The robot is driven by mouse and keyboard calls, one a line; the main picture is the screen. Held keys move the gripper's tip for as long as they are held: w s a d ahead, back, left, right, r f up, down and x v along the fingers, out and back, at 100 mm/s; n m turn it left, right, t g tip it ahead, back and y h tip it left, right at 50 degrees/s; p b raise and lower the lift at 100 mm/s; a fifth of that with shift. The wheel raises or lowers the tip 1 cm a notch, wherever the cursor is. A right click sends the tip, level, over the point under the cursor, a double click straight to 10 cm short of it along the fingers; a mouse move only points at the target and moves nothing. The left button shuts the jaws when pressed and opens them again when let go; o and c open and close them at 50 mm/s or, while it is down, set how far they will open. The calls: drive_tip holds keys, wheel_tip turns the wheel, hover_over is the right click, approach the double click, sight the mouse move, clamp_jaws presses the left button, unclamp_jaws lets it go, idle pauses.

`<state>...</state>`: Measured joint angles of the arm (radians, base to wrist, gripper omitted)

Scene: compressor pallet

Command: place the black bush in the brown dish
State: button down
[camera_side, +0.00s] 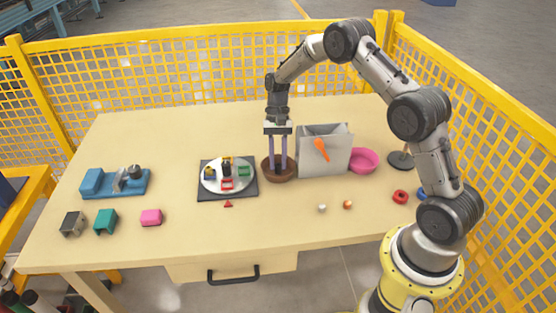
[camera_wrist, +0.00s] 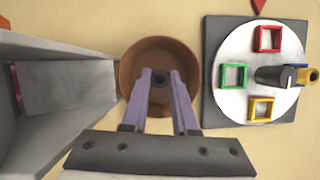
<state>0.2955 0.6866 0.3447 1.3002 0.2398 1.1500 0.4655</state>
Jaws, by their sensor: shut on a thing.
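The brown dish (camera_side: 290,176) stands on the table between the white turntable and the grey bin. It also shows in the wrist view (camera_wrist: 131,66), directly below the fingers. My gripper (camera_side: 277,168) points straight down with its fingertips at the dish, inside its outline. In the wrist view my gripper (camera_wrist: 160,78) is shut on the small black bush (camera_wrist: 160,75), which sits between the fingertips over the dish's middle. The bush cannot be made out in the side view. Whether it touches the dish floor cannot be told.
A white turntable (camera_side: 211,186) with coloured frames lies left. A pink dish (camera_side: 364,160) is beyond the bin. The table in front of the dish is clear.

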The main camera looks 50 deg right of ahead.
drive_tip(key=shift+f, duration=0.1)
drive_tip(key=c, duration=0.7)
unclamp_jaws()
